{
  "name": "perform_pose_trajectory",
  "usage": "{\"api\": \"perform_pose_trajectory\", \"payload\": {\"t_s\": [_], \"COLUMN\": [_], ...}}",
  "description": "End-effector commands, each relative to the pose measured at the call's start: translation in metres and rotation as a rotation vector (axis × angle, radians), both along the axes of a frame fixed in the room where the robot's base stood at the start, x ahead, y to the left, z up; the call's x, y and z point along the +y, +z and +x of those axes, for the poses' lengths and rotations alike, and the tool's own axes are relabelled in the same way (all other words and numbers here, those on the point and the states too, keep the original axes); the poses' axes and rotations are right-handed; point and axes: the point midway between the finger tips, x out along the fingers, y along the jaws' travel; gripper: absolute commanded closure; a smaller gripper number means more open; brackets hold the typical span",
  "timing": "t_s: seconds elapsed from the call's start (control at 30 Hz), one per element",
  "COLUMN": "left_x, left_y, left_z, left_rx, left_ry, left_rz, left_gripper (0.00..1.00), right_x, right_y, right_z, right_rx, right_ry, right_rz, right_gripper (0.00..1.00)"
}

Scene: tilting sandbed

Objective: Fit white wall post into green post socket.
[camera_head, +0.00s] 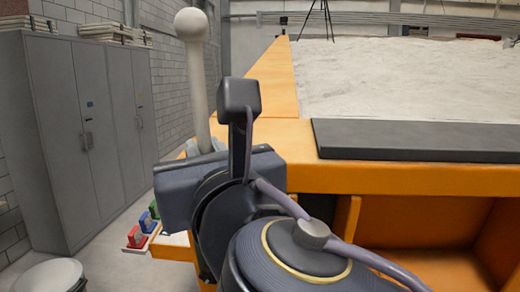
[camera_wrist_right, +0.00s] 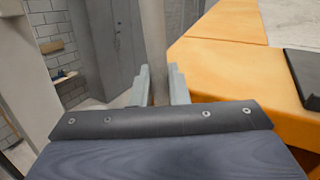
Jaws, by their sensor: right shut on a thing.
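The white wall post (camera_head: 197,75), a pale rod with a round ball on top, stands nearly upright at the left of the sandbed in the head view. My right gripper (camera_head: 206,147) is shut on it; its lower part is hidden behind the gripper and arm. In the right wrist view the post (camera_wrist_right: 154,40) rises between the two grey fingers (camera_wrist_right: 160,88). The green post socket (camera_head: 154,209) is low at the left, beyond a blue and a red one, below my gripper and partly hidden by it. My left gripper is not in view.
The blue socket (camera_head: 148,222) and red socket (camera_head: 136,238) stand in a row with the green one. The orange sandbed frame (camera_head: 270,90) and a black pad (camera_head: 420,140) lie to the right. Grey cabinets (camera_head: 70,130) and a round white-topped object (camera_head: 48,276) stand left.

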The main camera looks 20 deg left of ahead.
Motion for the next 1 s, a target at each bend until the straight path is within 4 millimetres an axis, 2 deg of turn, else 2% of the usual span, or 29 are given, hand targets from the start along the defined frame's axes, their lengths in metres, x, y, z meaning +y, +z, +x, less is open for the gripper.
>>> {"api": "perform_pose_trajectory", "payload": {"t_s": [0.37, 1.0], "left_x": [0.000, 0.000], "left_y": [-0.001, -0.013], "left_z": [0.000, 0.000], "left_rx": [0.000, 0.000], "left_ry": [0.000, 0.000], "left_rz": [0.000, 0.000], "left_gripper": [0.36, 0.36], "right_x": [0.000, 0.001], "right_y": [0.000, -0.016], "right_z": [0.000, 0.002], "right_rx": [-0.001, -0.001], "right_ry": [0.000, 0.001], "right_rz": [0.001, 0.001], "right_gripper": [1.00, 1.00]}}
